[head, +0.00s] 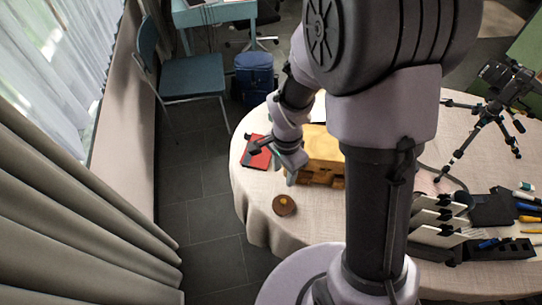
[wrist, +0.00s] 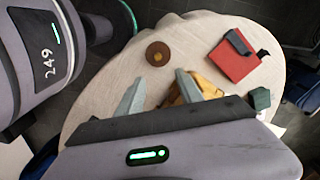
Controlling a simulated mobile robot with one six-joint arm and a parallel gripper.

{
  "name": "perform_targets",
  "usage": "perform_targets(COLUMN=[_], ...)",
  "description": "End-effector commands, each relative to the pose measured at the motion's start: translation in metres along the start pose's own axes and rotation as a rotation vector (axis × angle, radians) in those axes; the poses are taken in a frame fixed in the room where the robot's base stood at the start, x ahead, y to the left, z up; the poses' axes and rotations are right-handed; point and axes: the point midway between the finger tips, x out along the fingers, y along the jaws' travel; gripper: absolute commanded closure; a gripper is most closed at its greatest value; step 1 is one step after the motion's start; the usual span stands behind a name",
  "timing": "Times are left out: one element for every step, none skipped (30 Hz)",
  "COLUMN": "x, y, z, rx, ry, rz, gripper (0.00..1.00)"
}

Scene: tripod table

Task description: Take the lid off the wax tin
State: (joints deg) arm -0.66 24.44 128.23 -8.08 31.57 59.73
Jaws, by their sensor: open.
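The wax tin (head: 284,204) is a small round brown thing with a lighter spot at the middle of its top. It stands near the table's rounded edge in the head view. In the wrist view the wax tin (wrist: 158,54) lies beyond my fingertips. Its lid cannot be told apart from its body at this size. My gripper (head: 274,164) is open and empty, above the table and farther back than the tin. In the wrist view my gripper (wrist: 158,84) shows two spread grey fingers with cloth between them.
A yellow-brown wooden piece (head: 323,146) stands beside my gripper. A red book-like thing (head: 257,152) with a dark object lies to the left. A tripod (head: 476,130) and a dark tool rack (head: 500,250) occupy the right. Bare cloth (head: 255,190) surrounds the tin.

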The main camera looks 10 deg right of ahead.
Motion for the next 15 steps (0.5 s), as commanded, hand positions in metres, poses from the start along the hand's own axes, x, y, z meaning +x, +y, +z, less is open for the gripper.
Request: perform_targets(x=[0.013,0.022,0.036,0.046,0.056,0.068,0.077,0.086,0.095,0.102,0.107,0.113,0.116,0.118,0.12], y=[0.001,0.001,0.002,0.002,0.002,0.002,0.002,0.002,0.001,0.002,0.001,0.001,0.001,0.001,0.0], z=[0.001,0.001,0.001,0.001,0.001,0.001,0.001,0.0,0.0,0.0,0.0,0.0,0.0,0.0,0.0], rx=[0.001,0.0,-0.001,-0.001,0.0,0.0,0.0,-0.001,-0.002,-0.001,-0.001,0.0,0.0,0.0,0.0], ry=[-0.002,-0.002,-0.002,-0.003,-0.003,-0.003,-0.003,-0.002,-0.002,-0.002,-0.002,-0.002,-0.002,-0.001,-0.001], rz=[0.006,0.006,0.007,0.007,0.007,0.006,0.006,0.006,0.005,0.005,0.004,0.003,0.003,0.002,0.001], gripper=[0.57,0.57,0.57,0.57,0.57,0.57,0.57,0.57,0.57,0.57,0.57,0.57,0.57,0.57,0.57])
